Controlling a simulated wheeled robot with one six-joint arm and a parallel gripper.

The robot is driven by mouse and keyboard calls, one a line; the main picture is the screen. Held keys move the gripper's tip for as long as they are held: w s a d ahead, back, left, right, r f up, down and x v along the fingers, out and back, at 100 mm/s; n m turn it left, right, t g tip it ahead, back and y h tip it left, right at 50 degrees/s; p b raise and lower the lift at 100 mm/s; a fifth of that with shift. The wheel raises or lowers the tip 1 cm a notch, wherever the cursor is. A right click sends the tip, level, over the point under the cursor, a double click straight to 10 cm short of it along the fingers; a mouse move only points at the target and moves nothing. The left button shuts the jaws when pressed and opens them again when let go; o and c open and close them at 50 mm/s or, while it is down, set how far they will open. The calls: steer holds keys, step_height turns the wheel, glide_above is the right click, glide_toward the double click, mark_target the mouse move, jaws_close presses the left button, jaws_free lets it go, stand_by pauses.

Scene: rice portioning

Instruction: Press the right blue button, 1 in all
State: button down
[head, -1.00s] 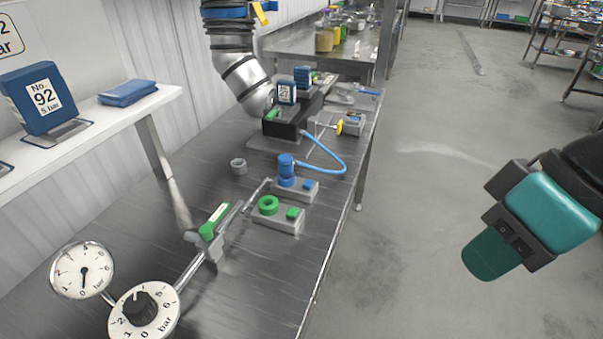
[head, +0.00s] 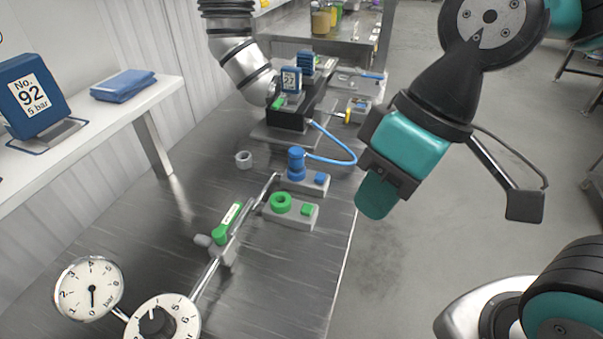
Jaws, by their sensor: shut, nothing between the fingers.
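A small square blue button (head: 320,178) sits on the right end of a grey block (head: 304,188) on the steel bench. In front, a second grey block (head: 286,213) carries a green ring (head: 281,202) and a square green button (head: 307,209). A farther small block (head: 359,110) also shows blue on top, too small to make out. My gripper (head: 371,203), teal, is shut and empty. It points down, to the right of the near blue button and apart from it, near the bench's right edge.
A black machine (head: 291,112) and a silver duct (head: 238,60) stand behind. A blue hose (head: 345,161) arches near my gripper.

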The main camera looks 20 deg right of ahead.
steer(key=m+t+y+p, duration=0.1)
steer(key=m+t+p, duration=0.6)
steer(key=m+p, duration=1.55)
glide_above(320, 178)
steer(key=b, duration=0.3)
step_height(320, 178, down, 11)
steer(key=m, duration=0.4)
steer(key=shift+f, duration=0.15)
steer(key=shift+w+f, duration=0.1)
steer(key=shift+f, duration=0.05)
step_height(320, 178, down, 8)
steer(key=b, duration=0.7)
steer(key=shift+f, duration=0.25)
